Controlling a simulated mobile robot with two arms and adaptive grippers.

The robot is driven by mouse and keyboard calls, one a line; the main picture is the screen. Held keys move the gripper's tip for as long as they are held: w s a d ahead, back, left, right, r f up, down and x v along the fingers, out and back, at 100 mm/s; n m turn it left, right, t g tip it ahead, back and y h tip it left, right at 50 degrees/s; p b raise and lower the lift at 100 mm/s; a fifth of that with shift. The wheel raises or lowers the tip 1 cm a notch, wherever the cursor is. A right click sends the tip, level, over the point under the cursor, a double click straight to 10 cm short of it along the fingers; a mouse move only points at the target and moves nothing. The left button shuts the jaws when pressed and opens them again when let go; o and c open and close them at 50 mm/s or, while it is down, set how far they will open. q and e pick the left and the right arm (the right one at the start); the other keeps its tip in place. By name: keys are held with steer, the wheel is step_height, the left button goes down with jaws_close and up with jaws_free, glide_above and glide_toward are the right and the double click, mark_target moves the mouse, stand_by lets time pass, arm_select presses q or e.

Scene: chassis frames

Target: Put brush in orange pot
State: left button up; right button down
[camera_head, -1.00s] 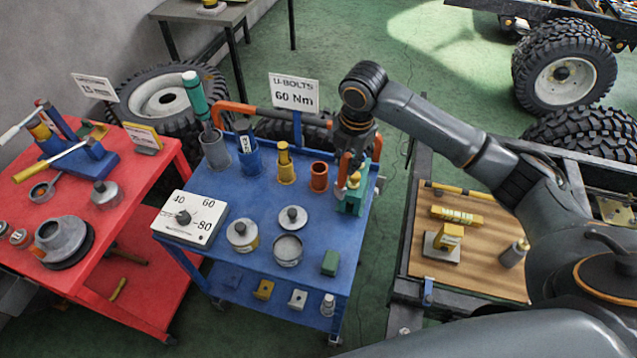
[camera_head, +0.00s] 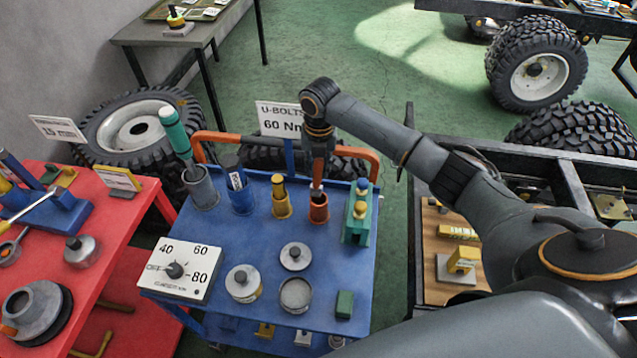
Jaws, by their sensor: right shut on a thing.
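The orange pot (camera_head: 318,210) stands on the blue cart top, between a yellow pot and a green holder. My right gripper (camera_head: 318,150) is directly above the orange pot, pointing down. It is shut on the brush (camera_head: 318,173), a slim upright thing with a reddish handle. The brush's lower end is at the pot's mouth; I cannot tell how far it is inside. The gripper's fingers are dark and small in this view. My left gripper is not in view.
The blue cart (camera_head: 270,245) also bears a grey pot (camera_head: 201,190), a blue pot (camera_head: 240,198), a yellow pot (camera_head: 281,205), the green holder (camera_head: 357,220), lidded tins and a dial box (camera_head: 180,268). A sign (camera_head: 281,120) stands behind the gripper.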

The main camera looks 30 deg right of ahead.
mark_target(319, 187)
steer(key=f, duration=0.3)
steer(key=shift+s+f+g, duration=0.15)
steer(key=shift+s+g, duration=0.15)
steer(key=shift+s, duration=0.1)
steer(key=f, duration=0.1)
steer(key=w+f, duration=0.1)
steer(key=d+f+p, duration=0.1)
steer(key=shift+w+f, duration=0.25)
steer(key=shift+f, duration=0.05)
steer(key=shift+w+a+r, duration=0.1)
steer(key=c, duration=1.3)
jaws_free()
steer(key=shift+r, duration=0.15)
steer(key=shift+c, duration=0.2)
steer(key=shift+o, duration=1)
steer(key=shift+a, duration=0.1)
step_height(319, 187, up, 12)
steer(key=b, duration=0.2)
steer(key=shift+f+b, duration=0.2)
steer(key=shift+b, duration=0.1)
steer(key=shift+s+a+r, duration=0.1)
steer(key=shift+s+r, duration=0.1)
steer(key=shift+r, duration=0.1)
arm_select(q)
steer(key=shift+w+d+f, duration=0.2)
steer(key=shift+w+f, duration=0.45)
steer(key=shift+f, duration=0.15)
